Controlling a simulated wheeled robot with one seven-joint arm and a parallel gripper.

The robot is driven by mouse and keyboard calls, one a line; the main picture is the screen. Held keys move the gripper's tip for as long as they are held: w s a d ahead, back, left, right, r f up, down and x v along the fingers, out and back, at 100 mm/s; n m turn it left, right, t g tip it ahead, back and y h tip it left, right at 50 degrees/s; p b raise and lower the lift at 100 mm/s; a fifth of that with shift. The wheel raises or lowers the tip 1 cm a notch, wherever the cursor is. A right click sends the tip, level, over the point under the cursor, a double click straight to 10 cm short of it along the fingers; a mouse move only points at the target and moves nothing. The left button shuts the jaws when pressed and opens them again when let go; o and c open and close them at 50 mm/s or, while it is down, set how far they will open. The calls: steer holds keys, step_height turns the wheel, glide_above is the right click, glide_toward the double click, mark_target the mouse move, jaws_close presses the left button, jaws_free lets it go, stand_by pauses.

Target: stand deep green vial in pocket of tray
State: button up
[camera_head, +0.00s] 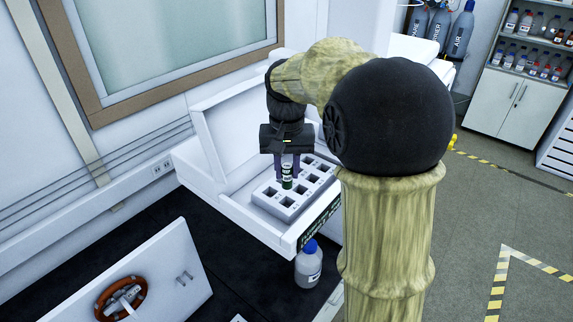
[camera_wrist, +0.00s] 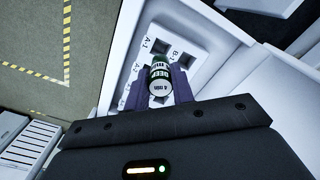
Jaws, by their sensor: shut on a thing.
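My gripper (camera_head: 288,171) is shut on the deep green vial (camera_head: 287,178), a small upright vial with a white label. It hangs over the light grey tray (camera_head: 281,208), which has rows of square dark pockets. In the wrist view the vial (camera_wrist: 160,79) sits between the two purple fingers of my gripper (camera_wrist: 164,86), its label facing the camera. The tray (camera_wrist: 187,47) lies behind it there, with marks such as A-1 and B-1. The vial hides part of the tray, and I cannot tell whether its lower end is inside a pocket.
The tray lies in a white open instrument bay (camera_head: 222,205) with a raised lid (camera_head: 226,115) behind. A blue-capped bottle (camera_head: 308,266) stands on the dark bench (camera_head: 210,270) below the bay's front edge. A white panel with a red-brown ring (camera_head: 120,298) is at lower left.

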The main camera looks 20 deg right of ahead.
mark_target(287, 188)
steer(key=shift+w+f+b, duration=0.3)
steer(key=shift+f+b, duration=0.1)
steer(key=shift+f, duration=0.1)
steer(key=shift+s+a+f+b, duration=0.1)
steer(key=shift+s+f+b, duration=0.05)
steer(key=shift+f+b, duration=0.35)
steer(key=shift+s+a+f+b, duration=0.1)
steer(key=shift+s+f+b, duration=0.05)
steer(key=shift+f+b, duration=0.35)
steer(key=shift+w+d+f+b, duration=0.1)
steer(key=shift+d+f+b, duration=0.2)
steer(key=shift+f+b, duration=0.3)
steer(key=shift+a, duration=0.1)
steer(key=shift+p, duration=0.4)
steer(key=shift+f+b, duration=0.8)
steer(key=shift+f, duration=0.35)
steer(key=shift+f+b, duration=0.3)
steer(key=shift+f, duration=0.15)
